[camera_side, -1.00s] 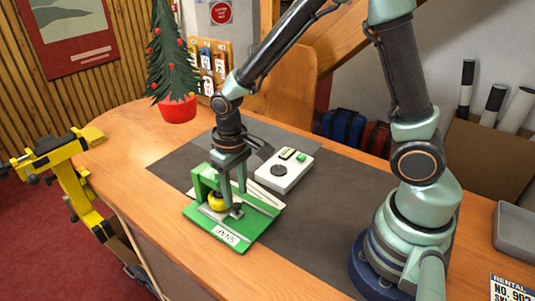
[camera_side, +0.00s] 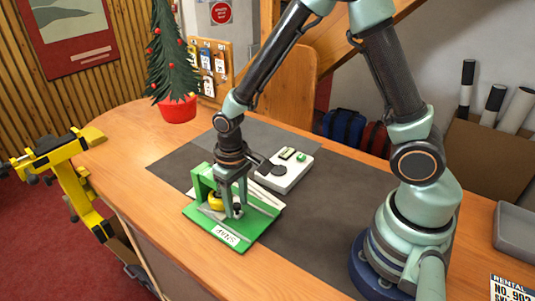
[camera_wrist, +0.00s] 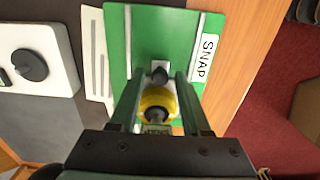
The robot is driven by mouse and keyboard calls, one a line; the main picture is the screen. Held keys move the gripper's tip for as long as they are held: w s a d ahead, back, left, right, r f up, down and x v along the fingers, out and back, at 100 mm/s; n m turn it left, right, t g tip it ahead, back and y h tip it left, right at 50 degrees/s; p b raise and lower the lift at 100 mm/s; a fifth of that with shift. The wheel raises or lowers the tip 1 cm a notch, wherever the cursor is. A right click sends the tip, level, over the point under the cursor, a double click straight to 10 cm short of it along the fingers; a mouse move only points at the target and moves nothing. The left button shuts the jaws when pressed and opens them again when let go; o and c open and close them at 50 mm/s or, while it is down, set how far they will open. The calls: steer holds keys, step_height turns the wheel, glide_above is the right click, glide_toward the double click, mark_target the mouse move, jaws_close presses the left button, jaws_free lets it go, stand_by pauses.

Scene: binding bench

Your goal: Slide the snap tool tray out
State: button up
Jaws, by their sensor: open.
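The green snap tool tray (camera_side: 212,230) lies flat on the dark mat, with a white SNAP label at its front edge. In the wrist view the tray (camera_wrist: 148,35) fills the middle, and its label (camera_wrist: 205,58) is on the right. A small dark knob (camera_wrist: 160,76) stands on it. A yellow round part (camera_wrist: 157,103) sits just behind the knob, beside a green upright bracket (camera_side: 202,178). My gripper (camera_side: 236,211) is open and low over the tray. In the wrist view its fingertips (camera_wrist: 160,79) are on either side of the knob; contact cannot be told.
A white box with a dark dial (camera_side: 285,174) sits behind the tray, on the left in the wrist view (camera_wrist: 35,65). A small tree in a red pot (camera_side: 177,108) stands farther back. Bare wooden bench (camera_side: 165,215) lies left of the tray. A yellow clamp-like frame (camera_side: 70,170) stands beyond the bench edge.

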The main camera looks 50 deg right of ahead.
jaws_close()
steer(key=shift+s, duration=3.65)
steer(key=shift+c, duration=0.6)
jaws_free()
step_height(320, 180, up, 10)
